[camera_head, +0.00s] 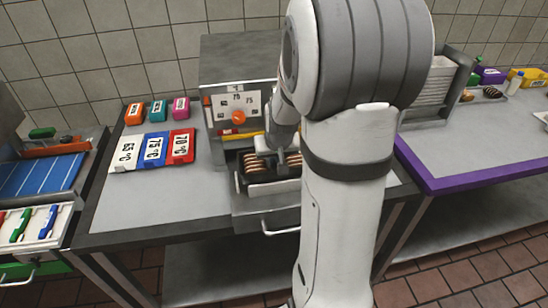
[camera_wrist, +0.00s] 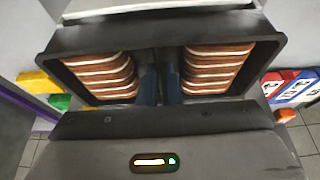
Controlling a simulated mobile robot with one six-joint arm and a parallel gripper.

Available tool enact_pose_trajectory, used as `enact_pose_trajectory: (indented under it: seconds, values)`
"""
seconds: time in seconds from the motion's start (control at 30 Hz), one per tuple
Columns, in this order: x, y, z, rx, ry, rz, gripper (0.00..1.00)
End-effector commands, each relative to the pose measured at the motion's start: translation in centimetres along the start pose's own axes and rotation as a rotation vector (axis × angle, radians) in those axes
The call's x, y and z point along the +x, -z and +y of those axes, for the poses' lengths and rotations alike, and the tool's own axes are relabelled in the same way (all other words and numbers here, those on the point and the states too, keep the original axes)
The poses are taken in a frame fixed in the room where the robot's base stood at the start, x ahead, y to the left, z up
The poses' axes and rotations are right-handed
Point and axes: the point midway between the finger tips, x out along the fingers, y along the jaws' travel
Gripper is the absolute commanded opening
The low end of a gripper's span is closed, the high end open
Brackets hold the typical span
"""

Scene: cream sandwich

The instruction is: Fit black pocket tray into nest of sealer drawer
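The black pocket tray (camera_head: 238,183) is at the open drawer (camera_head: 250,205) of the grey sealer (camera_head: 238,60). The wrist view shows the tray (camera_wrist: 110,40) close up, with striped brown and cream sandwich cookies (camera_wrist: 103,76) in its left and right pockets. My gripper (camera_wrist: 160,86) points down at the tray's middle, its two dark fingers close together around the centre divider, between the cookie rows. In the head view my gripper (camera_head: 280,158) is partly hidden by my arm, which also covers the tray's right part. Whether the tray sits fully down in the nest cannot be told.
The sealer's panel has an orange knob (camera_head: 238,118). White, blue and red temperature cards (camera_head: 153,150) and several small coloured blocks (camera_head: 158,110) lie on the table to the left. A purple-edged table (camera_head: 470,150) stands at right. The front left tabletop (camera_head: 150,200) is clear.

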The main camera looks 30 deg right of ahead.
Motion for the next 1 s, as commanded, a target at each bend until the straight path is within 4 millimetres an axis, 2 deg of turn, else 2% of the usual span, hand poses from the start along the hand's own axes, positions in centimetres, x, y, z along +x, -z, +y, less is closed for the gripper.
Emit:
enact_pose_trajectory:
  seconds: [0.5,1.0]
  values:
    - [2.4,-1.0,-0.1,-0.001,0.001,0.001,0.0]
    - [2.6,-1.0,-0.1,-0.002,0.001,0.001,0.0]
